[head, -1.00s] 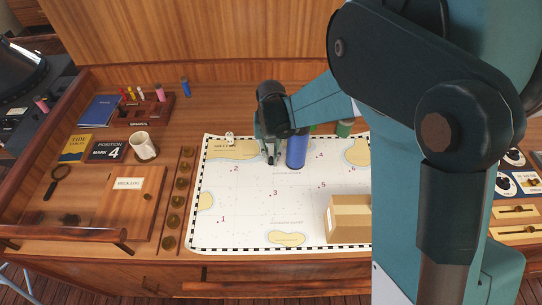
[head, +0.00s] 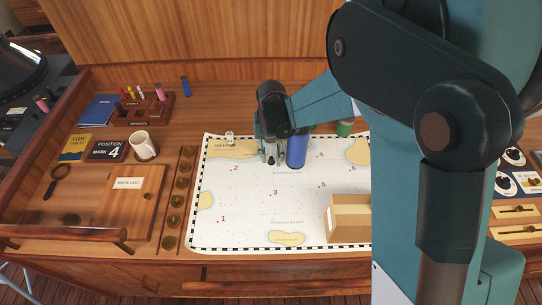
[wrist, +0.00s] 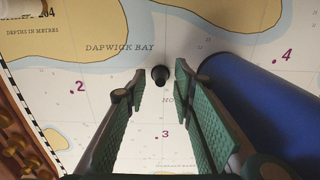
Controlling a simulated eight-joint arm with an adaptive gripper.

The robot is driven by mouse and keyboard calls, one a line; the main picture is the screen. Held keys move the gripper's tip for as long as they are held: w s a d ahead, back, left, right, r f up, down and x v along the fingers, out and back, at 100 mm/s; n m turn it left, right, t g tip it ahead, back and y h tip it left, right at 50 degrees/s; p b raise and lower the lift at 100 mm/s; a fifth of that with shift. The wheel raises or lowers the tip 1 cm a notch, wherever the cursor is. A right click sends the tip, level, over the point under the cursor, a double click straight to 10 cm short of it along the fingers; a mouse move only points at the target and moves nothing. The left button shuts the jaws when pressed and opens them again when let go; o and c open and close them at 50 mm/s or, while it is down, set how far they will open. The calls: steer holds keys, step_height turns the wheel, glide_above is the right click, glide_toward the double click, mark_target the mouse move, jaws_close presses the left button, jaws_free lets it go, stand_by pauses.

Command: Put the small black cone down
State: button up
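The small black cone (wrist: 160,75) shows in the wrist view between my fingertips, with a gap on each side. It appears to rest upright on the white chart (wrist: 110,70), near the printed words Dapwick Bay. In the head view the cone (head: 271,160) is a small dark shape between the fingers. My gripper (wrist: 160,72) is open around it and touches neither side. In the head view my gripper (head: 272,157) is low over the upper part of the chart.
A blue cylinder (wrist: 255,95) stands close to the right finger; the head view shows it too (head: 297,150). A cardboard box (head: 347,222) sits at the chart's lower right. A small white object (head: 229,138) is at the upper left. The chart's lower left is clear.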

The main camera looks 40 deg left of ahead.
mark_target(271, 157)
steer(key=shift+r, duration=0.2)
step_height(271, 157, up, 12)
stand_by(0.5)
steer(key=shift+f, duration=0.1)
